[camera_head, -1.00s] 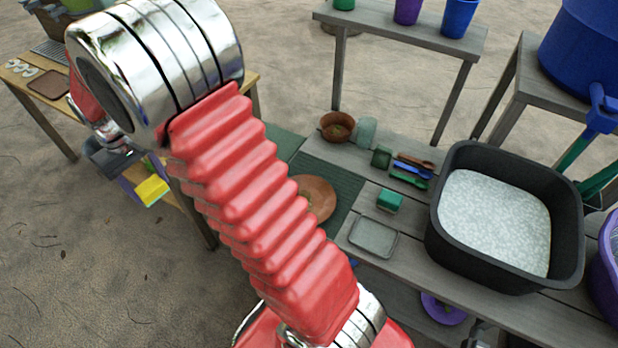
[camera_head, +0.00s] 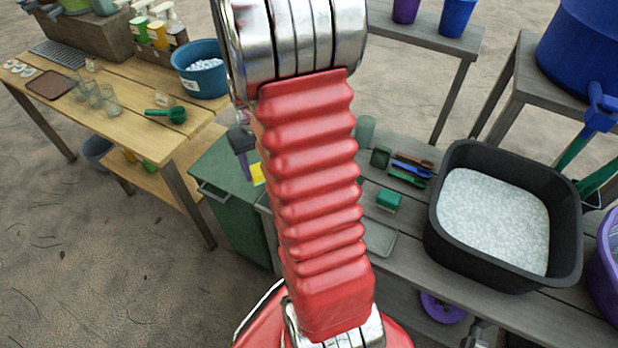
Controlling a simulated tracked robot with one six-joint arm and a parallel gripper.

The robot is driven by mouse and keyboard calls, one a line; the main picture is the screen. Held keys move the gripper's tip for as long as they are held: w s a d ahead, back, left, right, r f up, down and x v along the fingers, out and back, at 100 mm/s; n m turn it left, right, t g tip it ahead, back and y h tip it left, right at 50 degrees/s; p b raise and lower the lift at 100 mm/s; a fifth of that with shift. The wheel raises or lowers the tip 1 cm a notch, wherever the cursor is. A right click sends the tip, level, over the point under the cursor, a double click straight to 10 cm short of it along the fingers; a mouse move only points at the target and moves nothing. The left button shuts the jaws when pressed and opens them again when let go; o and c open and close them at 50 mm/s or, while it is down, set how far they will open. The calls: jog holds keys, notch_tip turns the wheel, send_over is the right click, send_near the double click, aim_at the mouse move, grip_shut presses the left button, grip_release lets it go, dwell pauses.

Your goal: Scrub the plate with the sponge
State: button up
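My gripper (camera_head: 250,170) shows only in part at the left edge of my red arm, with one purple finger visible. A yellow sponge (camera_head: 258,174) sits at its fingertips, held in the air in front of the green cabinet; most of it is hidden by my arm. The brown round plate is not visible now. My arm covers the part of the grey counter (camera_head: 405,236) where it showed earlier.
A green block (camera_head: 389,199) lies beside a shallow grey tray (camera_head: 380,238). Brushes (camera_head: 410,172) lie behind them. A black tub (camera_head: 440,240) of foamy water stands at right. A green cabinet (camera_head: 238,222) and wooden table (camera_head: 120,110) are at left.

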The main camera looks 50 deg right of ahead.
jog(key=s+d+f+m, duration=0.2)
jog(key=s+d, duration=0.4)
jog(key=s, duration=0.5)
jog(key=shift+s, duration=0.3)
